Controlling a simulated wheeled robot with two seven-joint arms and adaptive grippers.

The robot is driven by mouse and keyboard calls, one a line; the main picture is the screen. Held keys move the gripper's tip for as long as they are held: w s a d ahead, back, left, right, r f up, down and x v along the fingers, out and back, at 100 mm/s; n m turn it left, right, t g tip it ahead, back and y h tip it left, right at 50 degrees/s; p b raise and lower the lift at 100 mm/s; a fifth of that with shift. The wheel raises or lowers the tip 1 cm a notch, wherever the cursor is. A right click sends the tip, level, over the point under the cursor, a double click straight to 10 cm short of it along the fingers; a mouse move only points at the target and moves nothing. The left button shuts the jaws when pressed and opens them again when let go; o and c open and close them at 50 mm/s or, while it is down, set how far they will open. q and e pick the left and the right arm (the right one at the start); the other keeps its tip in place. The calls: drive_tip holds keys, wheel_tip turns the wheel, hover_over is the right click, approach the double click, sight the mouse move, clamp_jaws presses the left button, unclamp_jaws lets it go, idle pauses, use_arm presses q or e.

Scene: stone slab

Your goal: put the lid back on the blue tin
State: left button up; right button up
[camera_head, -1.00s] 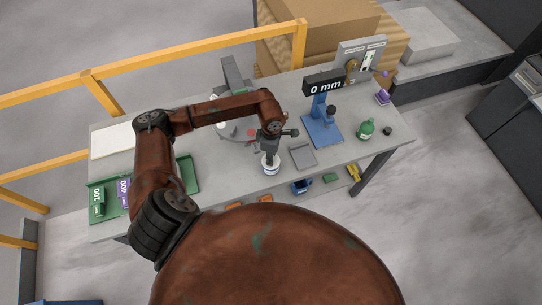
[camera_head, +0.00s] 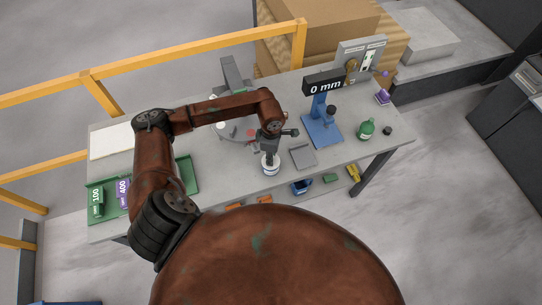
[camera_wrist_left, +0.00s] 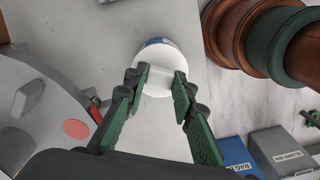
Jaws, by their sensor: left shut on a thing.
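The blue tin (camera_head: 271,169) stands near the front edge of the grey slab, its wall showing blue and white. In the left wrist view only a sliver of its blue side (camera_wrist_left: 153,41) shows past the white lid (camera_wrist_left: 157,55). My left gripper (camera_wrist_left: 160,80) points down over the tin, shut on the lid's raised grip between its fingertips. In the head view my left gripper (camera_head: 269,154) hides part of the lid. The lid lies over the tin's mouth; I cannot tell whether it is fully seated. My right gripper is not in view.
A grey plate (camera_head: 302,155) lies right of the tin, with a blue gauge stand (camera_head: 321,128) beyond it. A green bottle (camera_head: 366,129) stands further right. A green tray (camera_head: 183,174) with weights lies at left. A grey round device (camera_wrist_left: 38,105) is close by in the wrist view.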

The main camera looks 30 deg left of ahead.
use_arm(q)
drive_tip(key=shift+f+b, duration=0.2)
drive_tip(key=shift+b, duration=0.5)
idle(0.8)
idle(0.3)
drive_tip(key=o, duration=1)
drive_tip(key=o, duration=0.5)
drive_tip(key=shift+r+p, duration=1.45)
drive_tip(key=shift+r, duration=2.1)
